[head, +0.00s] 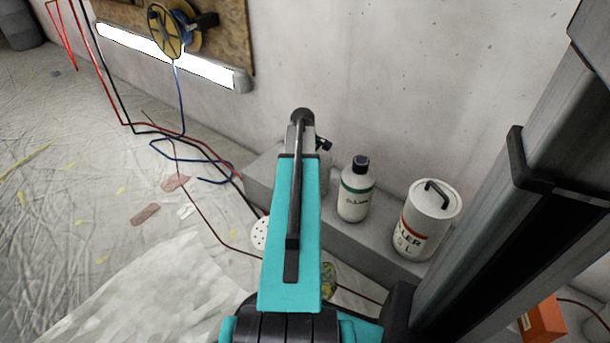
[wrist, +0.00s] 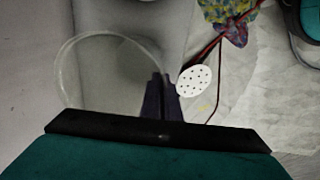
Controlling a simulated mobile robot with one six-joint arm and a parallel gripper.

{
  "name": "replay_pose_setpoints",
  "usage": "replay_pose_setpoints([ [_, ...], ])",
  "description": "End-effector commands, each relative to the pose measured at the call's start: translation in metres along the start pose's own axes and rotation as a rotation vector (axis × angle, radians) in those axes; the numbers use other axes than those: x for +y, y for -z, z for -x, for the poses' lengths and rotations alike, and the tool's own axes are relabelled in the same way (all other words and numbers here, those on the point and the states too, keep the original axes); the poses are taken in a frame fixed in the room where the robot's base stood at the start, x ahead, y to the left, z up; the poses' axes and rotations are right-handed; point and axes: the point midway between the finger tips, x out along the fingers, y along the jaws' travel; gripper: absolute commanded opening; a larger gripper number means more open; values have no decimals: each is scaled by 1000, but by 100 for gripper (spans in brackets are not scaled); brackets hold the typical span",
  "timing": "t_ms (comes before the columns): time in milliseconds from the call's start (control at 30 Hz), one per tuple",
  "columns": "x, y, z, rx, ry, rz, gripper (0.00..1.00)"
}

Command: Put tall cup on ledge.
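The tall cup (wrist: 82,72) is clear and see-through. In the wrist view its round rim shows left of my fingers, over the grey ledge (wrist: 130,40). My gripper (wrist: 163,98) has its two dark fingers close together at the cup's right wall, one on each side, and looks shut on it. In the head view my arm hides most of the cup; a clear side of it (head: 324,175) shows just right of the arm, at the ledge (head: 345,238). I cannot tell whether its base touches the ledge.
A white bottle with a dark cap (head: 356,190) and a white canister (head: 427,222) stand on the ledge to the right. A white perforated disc (head: 260,233), cables and a multicoloured rag (wrist: 228,12) lie by the ledge. The wall rises behind it.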

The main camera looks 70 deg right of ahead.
Motion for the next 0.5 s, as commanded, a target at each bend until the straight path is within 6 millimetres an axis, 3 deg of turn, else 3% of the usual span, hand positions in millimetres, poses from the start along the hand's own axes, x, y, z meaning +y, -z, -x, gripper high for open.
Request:
replay_pose_setpoints([
  [67,0,0,-2,0,0,0,0],
  [200,0,0,-2,0,0,0,21],
  [500,0,0,-2,0,0,0,21],
])
